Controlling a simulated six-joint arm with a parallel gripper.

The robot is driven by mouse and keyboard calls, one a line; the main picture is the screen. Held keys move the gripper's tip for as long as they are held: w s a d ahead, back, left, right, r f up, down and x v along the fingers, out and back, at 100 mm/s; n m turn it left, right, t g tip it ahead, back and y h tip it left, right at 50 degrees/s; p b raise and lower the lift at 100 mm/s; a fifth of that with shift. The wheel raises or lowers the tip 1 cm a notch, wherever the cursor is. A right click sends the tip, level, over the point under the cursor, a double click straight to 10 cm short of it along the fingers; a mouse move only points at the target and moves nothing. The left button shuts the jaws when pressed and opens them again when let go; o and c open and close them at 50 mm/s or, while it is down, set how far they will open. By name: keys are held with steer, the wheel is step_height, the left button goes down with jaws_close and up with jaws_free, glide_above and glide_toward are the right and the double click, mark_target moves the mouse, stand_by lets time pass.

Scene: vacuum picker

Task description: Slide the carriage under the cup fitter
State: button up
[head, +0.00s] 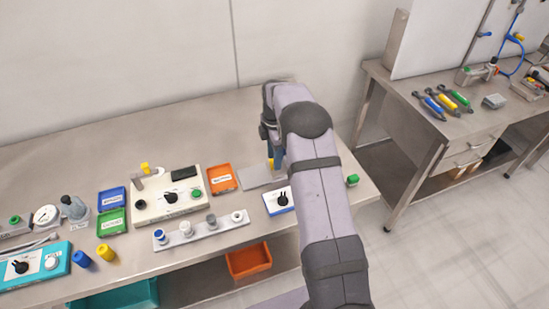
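My gripper (276,158) is at the end of my arm near the back right of the bench, largely hidden behind the arm. It is over or beside a flat grey plate (254,178). A small yellow part (270,164) shows at its fingers; I cannot tell whether it is held. No part is clearly identifiable as the carriage or the cup fitter.
Orange (222,179), blue (111,199) and green (111,222) trays flank the station. A white-and-blue knob box (278,201) stands beside my arm. Blue (82,258) and yellow (105,251) cylinders stand at front left. A second bench (440,125) holds tools at right.

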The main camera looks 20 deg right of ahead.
steer(key=shift+r+b, duration=1.05)
steer(key=shift+r, duration=2.35)
steer(key=shift+s+a+r+m, duration=0.2)
steer(key=shift+s+a+m, duration=0.1)
steer(key=shift+s+m, duration=0.1)
steer(key=s+a+m, duration=0.3)
steer(key=s+m, duration=0.2)
steer(key=s, duration=0.5)
steer(key=s+a+f+m, duration=0.1)
steer(key=s+a+m, duration=0.2)
steer(key=s+m, duration=0.3)
steer(key=s+a+f+m, duration=0.1)
steer(key=s+a+m, duration=0.2)
steer(key=s, duration=1.1)
steer(key=m, duration=0.3)
steer(key=shift+s, duration=0.35)
